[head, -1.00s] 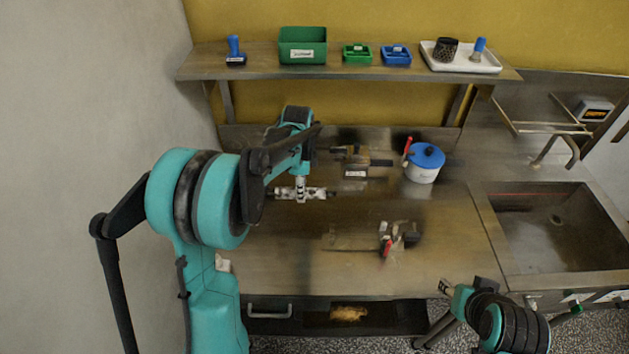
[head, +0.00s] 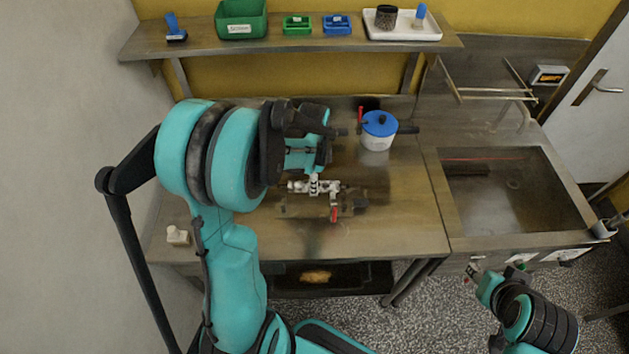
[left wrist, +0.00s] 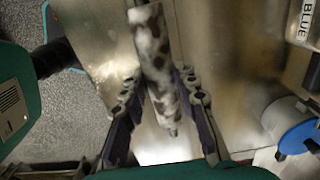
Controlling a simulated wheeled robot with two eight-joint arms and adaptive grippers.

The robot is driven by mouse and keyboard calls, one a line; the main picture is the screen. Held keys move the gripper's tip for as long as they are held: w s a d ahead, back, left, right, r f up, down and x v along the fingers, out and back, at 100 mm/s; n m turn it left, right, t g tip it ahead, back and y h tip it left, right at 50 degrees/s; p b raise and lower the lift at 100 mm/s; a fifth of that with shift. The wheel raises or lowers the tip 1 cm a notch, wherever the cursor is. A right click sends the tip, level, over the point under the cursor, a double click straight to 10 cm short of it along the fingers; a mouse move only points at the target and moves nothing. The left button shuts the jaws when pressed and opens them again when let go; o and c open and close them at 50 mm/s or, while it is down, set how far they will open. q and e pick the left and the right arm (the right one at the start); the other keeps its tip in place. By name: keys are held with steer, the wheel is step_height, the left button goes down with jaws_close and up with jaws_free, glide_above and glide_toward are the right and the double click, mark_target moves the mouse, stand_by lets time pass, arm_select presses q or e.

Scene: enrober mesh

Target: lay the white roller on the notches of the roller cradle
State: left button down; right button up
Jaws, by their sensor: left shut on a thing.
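The white roller (head: 328,187), mottled with dark patches, is held by my left gripper (head: 314,184) above the bench. In the left wrist view the roller (left wrist: 155,65) runs lengthwise between the two fingers of my left gripper (left wrist: 160,100). A low metal fixture (head: 300,208) with a red-handled part (head: 334,214) lies just in front of the roller in the head view; I cannot tell for sure that it is the roller cradle. No notches can be made out, nor whether the roller touches anything. My right gripper (head: 472,272) is at the lower right, away from the bench, too small to read.
A pot with a blue lid (head: 379,130) stands at the back of the bench. The sink (head: 515,200) is on the right. A shelf (head: 290,45) with trays and boxes runs behind. A small white bottle (head: 178,237) stands at the left. The front right of the bench is clear.

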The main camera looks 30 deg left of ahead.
arm_select(q)
steer(key=shift+f+b, duration=2.85)
steer(key=shift+f, duration=0.3)
steer(key=shift+f+b, duration=0.55)
steer(key=shift+b, duration=0.1)
steer(key=c, duration=1.1)
jaws_free()
steer(key=shift+o, duration=0.2)
steer(key=shift+r, duration=0.15)
steer(key=shift+r+p, duration=2.6)
steer(key=shift+r, duration=0.8)
